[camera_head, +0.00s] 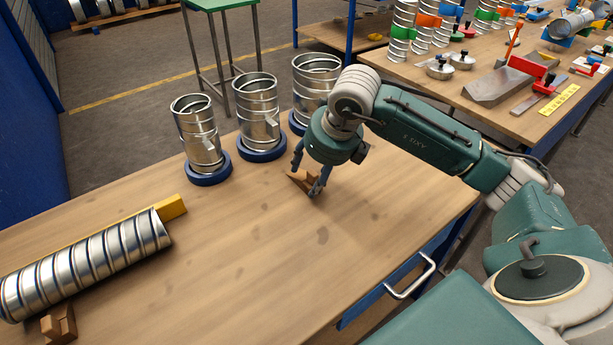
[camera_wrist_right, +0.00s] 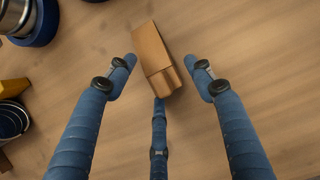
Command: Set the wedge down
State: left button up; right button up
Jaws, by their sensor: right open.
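A brown wooden wedge (camera_head: 301,181) is on the wooden table, by the fingertips of my right gripper (camera_head: 308,180). In the right wrist view the wedge (camera_wrist_right: 155,58) lies between the spread blue fingers of my right gripper (camera_wrist_right: 164,78). The two side fingers stand apart from it with gaps on both sides. The third finger reaches close to its near end; I cannot tell if it touches. The right gripper is open. A second wooden wedge (camera_head: 58,325) is at the lower left beside a long spiral duct (camera_head: 85,262). My left gripper is not in view.
Three short metal duct pieces (camera_head: 258,112) stand in blue rings behind the gripper. A yellow block (camera_head: 171,207) sits at the duct's end. The table's middle and front are clear. Another bench (camera_head: 440,88) at the back right holds ducts, clamps and tools.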

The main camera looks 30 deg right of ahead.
jog(key=shift+w+f, duration=0.15)
jog(key=shift+f, duration=0.2)
grip_shut()
jog(key=shift+r, duration=0.15)
